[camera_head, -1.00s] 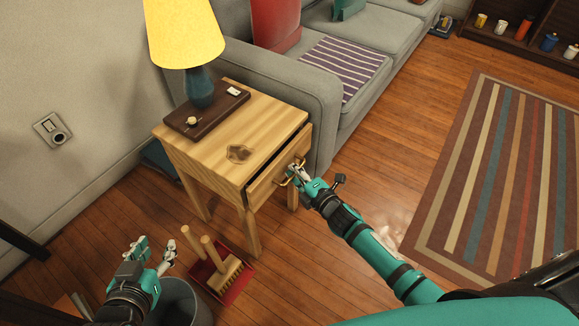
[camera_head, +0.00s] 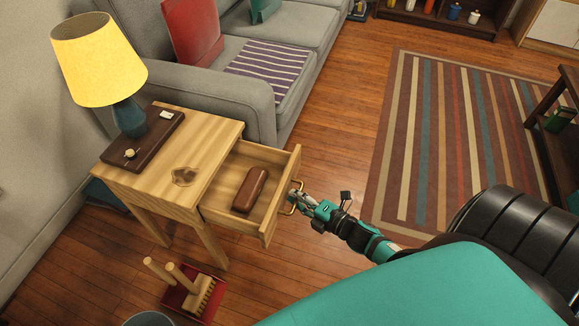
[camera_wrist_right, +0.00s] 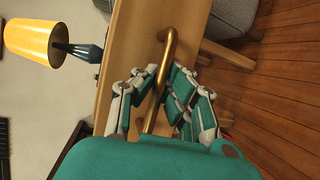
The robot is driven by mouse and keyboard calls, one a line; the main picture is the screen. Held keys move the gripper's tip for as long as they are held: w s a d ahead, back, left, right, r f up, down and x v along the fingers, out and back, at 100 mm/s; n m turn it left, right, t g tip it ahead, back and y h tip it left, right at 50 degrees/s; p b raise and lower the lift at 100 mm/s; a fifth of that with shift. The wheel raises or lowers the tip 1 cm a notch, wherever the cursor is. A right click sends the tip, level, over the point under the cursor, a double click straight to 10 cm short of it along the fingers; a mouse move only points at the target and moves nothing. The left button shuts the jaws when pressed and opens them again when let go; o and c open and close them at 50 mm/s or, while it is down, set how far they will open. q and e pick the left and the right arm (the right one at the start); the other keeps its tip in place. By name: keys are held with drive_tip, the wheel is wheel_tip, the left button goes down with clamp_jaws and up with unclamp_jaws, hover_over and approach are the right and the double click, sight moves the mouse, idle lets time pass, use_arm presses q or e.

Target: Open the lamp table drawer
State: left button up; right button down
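The lamp table (camera_head: 212,128) is light wood and stands beside the sofa arm. Its drawer (camera_head: 285,168) is pulled well out towards the right, and a brown oblong case (camera_head: 251,189) lies inside. A brass handle (camera_head: 291,210) is on the drawer front; it also shows in the right wrist view (camera_wrist_right: 167,50). My right gripper (camera_head: 297,198) is at this handle, with its fingers closed on either side of the bar in the right wrist view (camera_wrist_right: 160,82). My left gripper is out of the head view.
A lamp with a yellow shade (camera_head: 98,60) stands on a dark tray (camera_head: 160,137) on the tabletop. A dustpan with brushes (camera_head: 190,300) lies on the floor in front of the table. The floor right of the drawer is clear up to the striped rug (camera_head: 400,150).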

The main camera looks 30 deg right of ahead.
drive_tip(key=shift+r, duration=0.1)
drive_tip(key=c, duration=1.4)
unclamp_jaws()
drive_tip(key=v, duration=1.2)
drive_tip(key=shift+d, duration=0.1)
